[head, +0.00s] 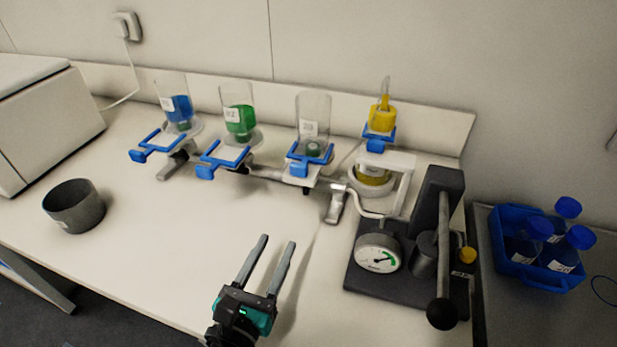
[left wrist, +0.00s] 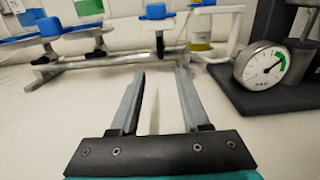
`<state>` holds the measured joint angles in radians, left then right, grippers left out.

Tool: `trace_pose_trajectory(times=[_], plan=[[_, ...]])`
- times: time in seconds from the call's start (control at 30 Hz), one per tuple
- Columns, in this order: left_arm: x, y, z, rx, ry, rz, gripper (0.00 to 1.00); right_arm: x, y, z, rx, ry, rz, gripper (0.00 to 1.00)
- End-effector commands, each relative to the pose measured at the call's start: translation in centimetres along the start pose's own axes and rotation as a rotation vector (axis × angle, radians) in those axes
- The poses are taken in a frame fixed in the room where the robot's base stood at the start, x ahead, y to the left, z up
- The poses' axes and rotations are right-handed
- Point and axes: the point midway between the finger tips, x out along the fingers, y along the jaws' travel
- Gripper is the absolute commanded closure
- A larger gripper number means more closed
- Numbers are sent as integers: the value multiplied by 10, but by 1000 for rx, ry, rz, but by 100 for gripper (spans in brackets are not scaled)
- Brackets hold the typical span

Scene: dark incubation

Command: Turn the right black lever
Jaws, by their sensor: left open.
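The black lever is a grey rod with a black ball knob (head: 441,314), standing at the right side of a dark pump unit (head: 365,287) with a round dial gauge (head: 379,253). The rod leans down toward the front, and the knob hangs near the base's front right corner. The gauge also shows in the left wrist view (left wrist: 262,68), but the knob does not. My left gripper (head: 278,240) is open and empty over the bare table, left of the pump unit and well apart from the lever. Its two fingers show in the left wrist view (left wrist: 160,73). My right gripper is not in view.
A filtration rack with several funnels, including blue (head: 179,107), green (head: 240,121) and yellow (head: 382,117) ones, stands along the back. A dark bowl (head: 75,208) is at left. A blue bottle crate (head: 525,278) sits at right. The table's front left is clear.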

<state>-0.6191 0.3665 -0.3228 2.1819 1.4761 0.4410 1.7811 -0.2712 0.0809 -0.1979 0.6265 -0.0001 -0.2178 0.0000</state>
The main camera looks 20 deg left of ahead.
Motion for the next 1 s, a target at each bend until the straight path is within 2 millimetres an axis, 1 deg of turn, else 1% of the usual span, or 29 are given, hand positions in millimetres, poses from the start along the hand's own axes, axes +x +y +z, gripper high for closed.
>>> trace_pose_trajectory(times=[0.17,0.2,0.3,0.47,0.73,0.9,1.0], plan=[[15,1,2,-2,-3,3,54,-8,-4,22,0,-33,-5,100],[21,1,3,0,-5,3,54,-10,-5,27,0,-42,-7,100],[36,0,3,0,-5,2,54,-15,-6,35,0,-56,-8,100],[60,0,3,0,-4,2,54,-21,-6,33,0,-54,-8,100],[102,0,3,1,-5,0,54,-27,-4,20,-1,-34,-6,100],[126,0,3,3,-4,0,54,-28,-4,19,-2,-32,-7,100],[137,0,2,2,-4,0,54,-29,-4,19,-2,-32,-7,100]])
